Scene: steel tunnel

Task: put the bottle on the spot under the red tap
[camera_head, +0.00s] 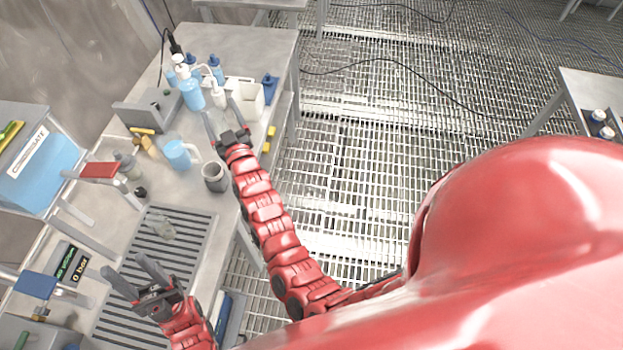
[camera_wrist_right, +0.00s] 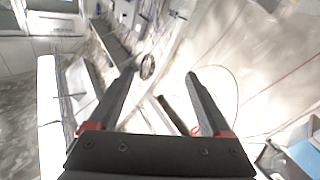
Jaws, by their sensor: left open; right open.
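The red tap (camera_head: 98,170) has a flat red handle and stands at the left of the steel bench. A blue pump bottle (camera_head: 191,92) and a small white-blue bottle (camera_head: 219,93) stand at the bench's far end. I cannot tell which one the task names. My left gripper (camera_head: 130,266) is open and empty above the grate, nearer than the clear vessel. My right gripper (camera_head: 222,110) is open beside the small bottle; its empty jaws also show in the wrist view (camera_wrist_right: 161,70).
A blue jug (camera_head: 178,155) and a grey mug (camera_head: 214,178) stand close to my right gripper. A white box (camera_head: 245,98) is beyond it. A blue-handled tap (camera_head: 37,285) and a display (camera_head: 72,262) are at the left.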

